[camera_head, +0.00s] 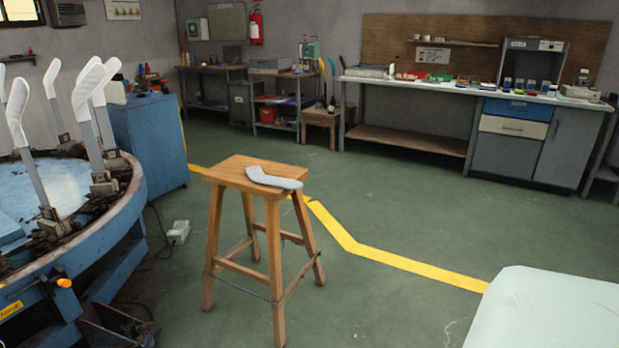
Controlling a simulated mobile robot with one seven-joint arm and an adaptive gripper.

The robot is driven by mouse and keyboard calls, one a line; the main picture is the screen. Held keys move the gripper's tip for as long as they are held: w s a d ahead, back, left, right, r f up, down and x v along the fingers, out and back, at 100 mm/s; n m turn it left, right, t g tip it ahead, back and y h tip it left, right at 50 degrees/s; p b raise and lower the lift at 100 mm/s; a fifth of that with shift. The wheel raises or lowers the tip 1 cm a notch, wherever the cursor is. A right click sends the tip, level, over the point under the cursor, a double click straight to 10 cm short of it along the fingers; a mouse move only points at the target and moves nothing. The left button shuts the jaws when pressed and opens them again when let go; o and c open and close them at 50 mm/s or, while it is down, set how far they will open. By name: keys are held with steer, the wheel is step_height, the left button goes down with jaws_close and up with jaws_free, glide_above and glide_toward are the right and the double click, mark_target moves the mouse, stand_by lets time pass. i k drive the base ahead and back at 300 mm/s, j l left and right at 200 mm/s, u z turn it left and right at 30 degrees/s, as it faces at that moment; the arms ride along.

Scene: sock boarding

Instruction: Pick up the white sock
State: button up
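A white sock (274,178) lies flat on the seat of a wooden stool (232,171), near the seat's right edge. Its one end reaches the right corner of the seat. Other white socks (17,110) stand upright on metal forms on the blue round machine (128,208) at the left. My gripper is not in view.
The stool stands alone on the green floor, with free room around it. A pale covered surface (545,312) fills the lower right corner. A blue cabinet (152,144) stands behind the machine. A long workbench (420,86) with small items runs along the back wall.

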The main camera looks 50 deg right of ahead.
mark_target(255, 173)
steer(key=z, duration=1.25)
steer(key=j+u, duration=0.75)
steer(key=i+j+u, duration=0.1)
steer(key=j+u, duration=0.25)
steer(key=z, duration=1.45)
steer(key=i+l+u, duration=0.1)
steer(key=l, duration=0.25)
steer(key=i+l+u, duration=0.1)
steer(key=i+l, duration=0.4)
steer(key=l, duration=0.25)
steer(key=i+l+u, duration=0.15)
steer(key=l, duration=0.2)
